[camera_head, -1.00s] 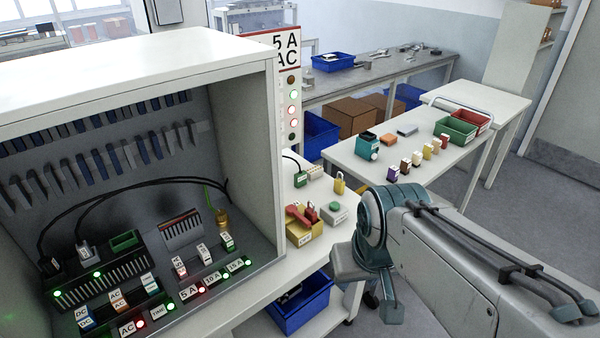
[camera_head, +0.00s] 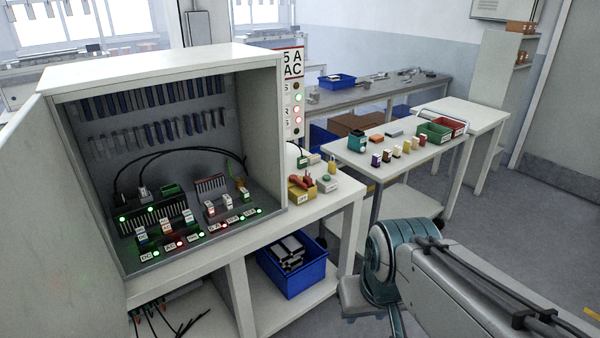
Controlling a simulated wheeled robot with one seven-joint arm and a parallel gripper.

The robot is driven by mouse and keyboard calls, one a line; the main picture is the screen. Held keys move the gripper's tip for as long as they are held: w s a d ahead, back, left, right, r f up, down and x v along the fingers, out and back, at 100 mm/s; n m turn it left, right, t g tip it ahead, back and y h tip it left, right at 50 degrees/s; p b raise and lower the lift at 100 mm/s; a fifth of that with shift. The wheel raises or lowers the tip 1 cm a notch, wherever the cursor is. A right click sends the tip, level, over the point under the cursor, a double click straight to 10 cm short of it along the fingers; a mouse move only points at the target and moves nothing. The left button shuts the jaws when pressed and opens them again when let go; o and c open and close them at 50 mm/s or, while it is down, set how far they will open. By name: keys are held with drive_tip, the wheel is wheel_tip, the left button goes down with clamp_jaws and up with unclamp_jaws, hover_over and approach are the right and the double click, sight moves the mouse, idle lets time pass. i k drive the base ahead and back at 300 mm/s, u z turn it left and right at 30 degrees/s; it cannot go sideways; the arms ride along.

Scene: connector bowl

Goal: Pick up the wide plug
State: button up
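No single part can be told for certain as the wide plug. A green connector block (camera_head: 170,189) sits at the back of the lit rack in the open cabinet, beside two plugs with black cables. Several small coloured plug-like blocks (camera_head: 397,150) stand in a row on the white side table, near a larger teal and black block (camera_head: 357,141). My arm enters from the lower right and bends down at a teal joint. My gripper's fingertips cannot be made out.
The open white cabinet (camera_head: 165,62) fills the left. A blue bin (camera_head: 291,281) with grey parts stands on the bench's lower shelf. Green (camera_head: 434,132) and red trays sit on the side table (camera_head: 350,163). Clear floor lies at the right.

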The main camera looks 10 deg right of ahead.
sight(302, 160)
drive_tip(key=z, duration=0.6)
drive_tip(key=i, duration=0.6)
drive_tip(key=z, duration=0.6)
drive_tip(key=i, duration=1.3)
drive_tip(key=u, duration=0.85)
drive_tip(key=i, duration=0.75)
drive_tip(key=u, duration=1.05)
drive_tip(key=i, duration=0.3)
drive_tip(key=u, duration=0.3)
